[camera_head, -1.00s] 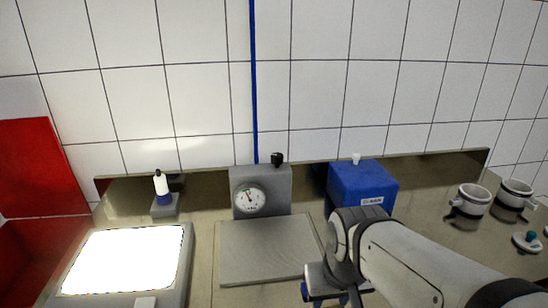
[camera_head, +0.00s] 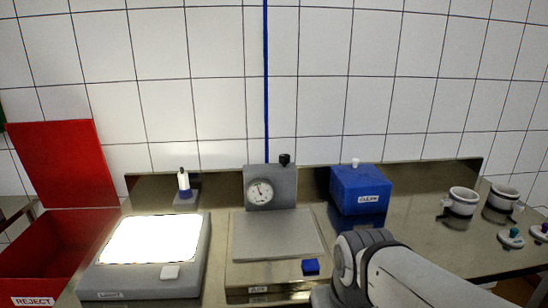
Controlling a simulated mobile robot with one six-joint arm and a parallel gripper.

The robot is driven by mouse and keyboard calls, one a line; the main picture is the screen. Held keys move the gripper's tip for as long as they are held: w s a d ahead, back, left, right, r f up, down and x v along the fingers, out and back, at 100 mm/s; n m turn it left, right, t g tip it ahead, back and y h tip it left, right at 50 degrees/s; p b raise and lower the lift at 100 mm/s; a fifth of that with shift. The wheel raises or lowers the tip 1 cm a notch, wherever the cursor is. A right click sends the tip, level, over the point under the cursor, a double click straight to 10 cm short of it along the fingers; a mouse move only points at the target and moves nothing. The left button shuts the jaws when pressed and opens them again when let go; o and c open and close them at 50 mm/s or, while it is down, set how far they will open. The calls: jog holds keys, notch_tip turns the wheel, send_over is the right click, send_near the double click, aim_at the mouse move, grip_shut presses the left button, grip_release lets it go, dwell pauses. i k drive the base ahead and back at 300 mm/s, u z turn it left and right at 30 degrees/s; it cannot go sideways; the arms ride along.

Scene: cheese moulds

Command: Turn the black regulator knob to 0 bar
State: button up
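The black regulator knob (camera_head: 285,159) sits on the top edge of a grey upright block (camera_head: 284,180) at the back of the bench. A round white gauge (camera_head: 260,191) with a dark needle is on the block's front. The needle points up and slightly left; its numbers are too small to read. A blue hose runs down the wall to the block. My arm is at the lower right, in front of the bench and well short of the knob. My gripper is outside the frame, so its state does not show.
A grey plate (camera_head: 276,238) lies before the block, with a blue button (camera_head: 311,267) at its front. A lit panel (camera_head: 152,239) and red reject bin (camera_head: 40,260) stand left. A blue box (camera_head: 361,190) and white moulds (camera_head: 462,201) stand right.

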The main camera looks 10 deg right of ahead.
aim_at(283, 159)
jog(key=u, duration=0.1)
jog(key=i, duration=0.9)
jog(key=z, duration=0.05)
